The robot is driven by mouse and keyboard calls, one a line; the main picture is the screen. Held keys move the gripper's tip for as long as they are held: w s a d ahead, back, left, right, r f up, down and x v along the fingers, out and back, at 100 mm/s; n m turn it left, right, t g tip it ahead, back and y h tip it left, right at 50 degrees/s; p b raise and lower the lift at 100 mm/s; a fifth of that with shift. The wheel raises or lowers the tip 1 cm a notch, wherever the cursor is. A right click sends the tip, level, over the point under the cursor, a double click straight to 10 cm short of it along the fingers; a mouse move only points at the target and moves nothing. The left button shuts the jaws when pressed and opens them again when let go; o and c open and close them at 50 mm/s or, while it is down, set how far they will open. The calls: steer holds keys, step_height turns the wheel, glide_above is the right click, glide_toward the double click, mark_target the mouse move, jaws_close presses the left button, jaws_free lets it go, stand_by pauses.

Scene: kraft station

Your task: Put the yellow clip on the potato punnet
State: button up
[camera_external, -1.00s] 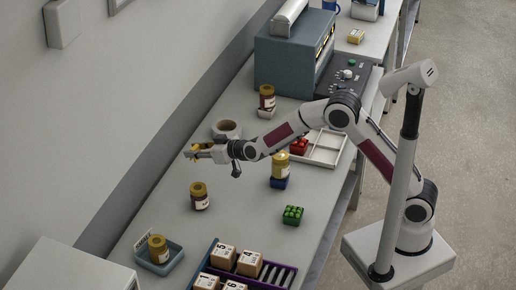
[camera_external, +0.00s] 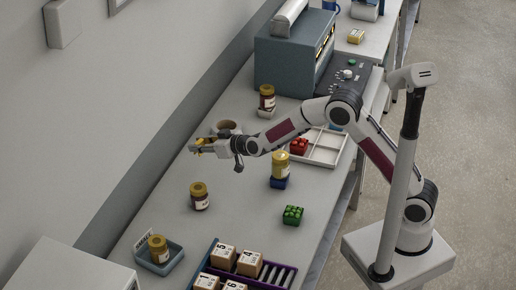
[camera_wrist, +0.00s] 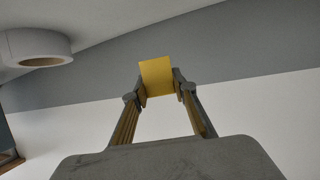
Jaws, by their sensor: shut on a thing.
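My gripper (camera_external: 196,148) is shut on the yellow clip (camera_wrist: 156,78), which shows as a flat yellow block between the two fingertips in the wrist view. In the external view the clip is a small yellow patch at the fingers, above the left side of the bench. Small punnets stand on the bench: a green one (camera_external: 293,215) at front right and a red one (camera_external: 299,146) at the white divided tray. I cannot tell for sure which thing is the potato punnet. No punnet shows in the wrist view.
A tape roll (camera_wrist: 37,46) is close to my gripper, partly behind the arm in the external view. Yellow-lidded jars (camera_external: 199,196) stand about, one in a blue-grey tray (camera_external: 176,258). A purple rack (camera_external: 206,262) holds numbered boxes.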

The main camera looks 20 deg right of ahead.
steer(key=w+d+r+m+t+h, duration=0.15)
steer(key=w+d, duration=0.45)
steer(key=d, duration=0.6)
steer(key=w+d+r+m+h, duration=0.25)
steer(key=w+d, duration=0.35)
steer(key=d, duration=0.7)
steer(key=s+d+r+m+h, duration=0.1)
steer(key=d+m+h, duration=0.1)
steer(key=d, duration=2.4)
steer(key=shift+d+m+t+h, duration=0.3)
steer(key=shift+d+t+h, duration=0.05)
steer(key=shift+h, duration=0.35)
steer(key=shift+f, duration=3)
